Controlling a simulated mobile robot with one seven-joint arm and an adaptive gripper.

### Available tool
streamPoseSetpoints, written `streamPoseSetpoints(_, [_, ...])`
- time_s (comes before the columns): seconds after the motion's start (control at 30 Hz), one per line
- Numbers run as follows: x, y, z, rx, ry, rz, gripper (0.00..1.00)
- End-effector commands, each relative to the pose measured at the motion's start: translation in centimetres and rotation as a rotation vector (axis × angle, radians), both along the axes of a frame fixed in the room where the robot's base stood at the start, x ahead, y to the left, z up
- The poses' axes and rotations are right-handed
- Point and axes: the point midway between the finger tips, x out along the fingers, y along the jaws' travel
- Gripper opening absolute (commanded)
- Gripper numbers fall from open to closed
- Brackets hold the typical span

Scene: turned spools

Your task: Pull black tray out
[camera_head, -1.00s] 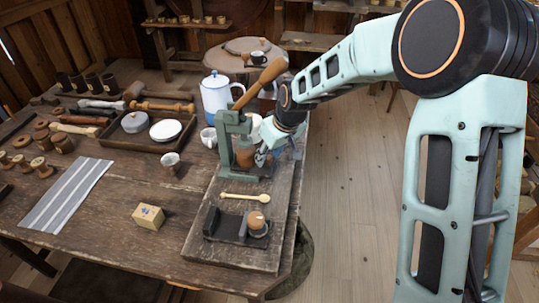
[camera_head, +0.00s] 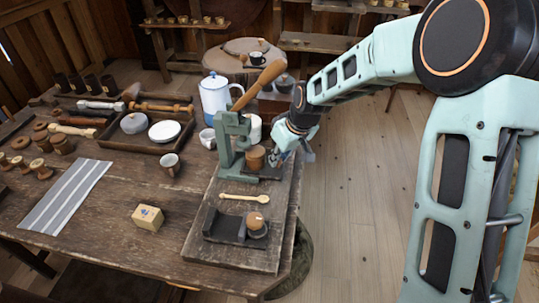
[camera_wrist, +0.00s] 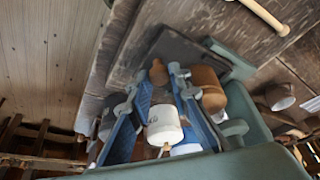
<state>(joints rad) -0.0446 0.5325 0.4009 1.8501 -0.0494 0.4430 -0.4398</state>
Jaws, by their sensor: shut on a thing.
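The black tray (camera_head: 272,172) is a dark flat slab that sticks out at the right side of the green lever press (camera_head: 231,135). A brown wooden cylinder (camera_head: 255,158) stands at the press above it. My gripper (camera_head: 279,157) is at the tray's right end, beside the press. In the wrist view, the dark slab (camera_wrist: 180,48) lies just beyond my fingertips (camera_wrist: 165,75). A small wooden knob (camera_wrist: 158,71) shows between them, and my gripper is shut on it. How the knob joins the tray is partly hidden. The brown cylinder (camera_wrist: 207,84) is close beside one finger.
A white mug (camera_head: 254,126) and a white-blue jug (camera_head: 216,95) stand behind. Open floor (camera_head: 345,190) lies right of the table.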

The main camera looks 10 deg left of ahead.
Motion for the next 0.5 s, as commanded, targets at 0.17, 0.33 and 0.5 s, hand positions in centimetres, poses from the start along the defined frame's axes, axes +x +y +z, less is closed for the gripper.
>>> streamPoseSetpoints(0.17, [0.3,-3.6,0.1,-0.001,-0.001,-0.006,0.00])
streamPoseSetpoints(0.33, [0.3,-5.4,0.1,0.000,-0.001,-0.004,0.00])
streamPoseSetpoints(0.5, [0.3,-5.8,0.0,0.000,-0.001,-0.001,0.00])
